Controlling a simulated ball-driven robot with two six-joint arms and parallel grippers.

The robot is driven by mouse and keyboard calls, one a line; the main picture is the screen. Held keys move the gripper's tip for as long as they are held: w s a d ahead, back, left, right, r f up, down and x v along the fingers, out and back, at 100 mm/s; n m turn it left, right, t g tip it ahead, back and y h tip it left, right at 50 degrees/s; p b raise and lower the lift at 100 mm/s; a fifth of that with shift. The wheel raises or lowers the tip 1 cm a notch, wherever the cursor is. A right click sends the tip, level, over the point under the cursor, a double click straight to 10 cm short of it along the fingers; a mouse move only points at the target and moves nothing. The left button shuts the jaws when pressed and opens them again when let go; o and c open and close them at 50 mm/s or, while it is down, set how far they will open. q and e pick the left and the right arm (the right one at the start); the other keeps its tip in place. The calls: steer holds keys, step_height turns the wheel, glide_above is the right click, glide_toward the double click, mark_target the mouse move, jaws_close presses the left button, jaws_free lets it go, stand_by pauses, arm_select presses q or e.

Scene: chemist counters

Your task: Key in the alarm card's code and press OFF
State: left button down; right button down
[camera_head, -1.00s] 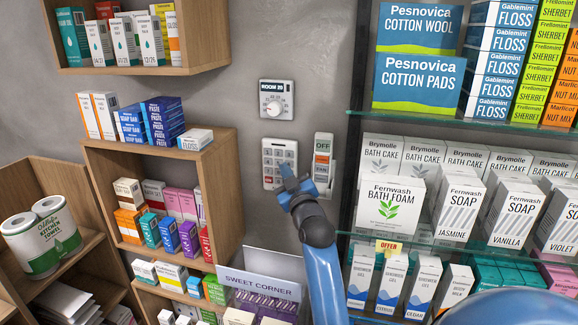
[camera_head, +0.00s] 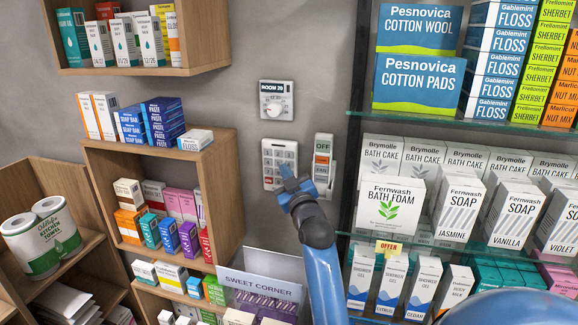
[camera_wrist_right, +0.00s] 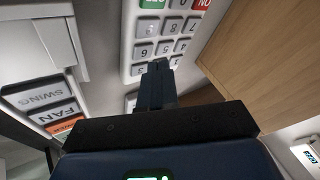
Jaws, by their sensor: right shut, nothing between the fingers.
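A pale keypad (camera_head: 268,152) with grey number keys is mounted on the grey wall, left of a switch panel labelled OFF (camera_head: 323,147). In the right wrist view the keypad (camera_wrist_right: 128,58) appears turned, with a red and a green key at the top edge. My right gripper (camera_head: 286,171) is shut and empty, its tips in front of the keypad's right side and hiding some keys. In the right wrist view the gripper's tips (camera_wrist_right: 158,66) overlap the keypad's near rows; I cannot tell whether they touch. I see no alarm card that I can make out. My left gripper is out of view.
A dial unit marked ROOM (camera_head: 276,99) is on the wall above the keypad. The switch panel's SWING and FAN keys (camera_wrist_right: 45,103) show close by in the right wrist view. Wooden shelves (camera_head: 226,175) stand left, glass shelves (camera_head: 352,236) right, both stocked with boxes.

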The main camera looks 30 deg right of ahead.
steer(key=shift+w+d, duration=0.1)
steer(key=shift+d, duration=0.05)
stand_by(0.8)
steer(key=shift+w+d+b, duration=0.2)
steer(key=shift+b, duration=0.1)
steer(key=shift+w+d, duration=0.15)
steer(key=shift+d, duration=0.05)
stand_by(0.7)
steer(key=shift+a, duration=0.15)
stand_by(0.4)
steer(key=shift+s+a, duration=0.4)
steer(key=shift+s, duration=0.1)
steer(key=s+a+p, duration=0.1)
steer(key=s+a, duration=0.2)
steer(key=shift+s+a, duration=0.1)
steer(key=shift+a, duration=0.3)
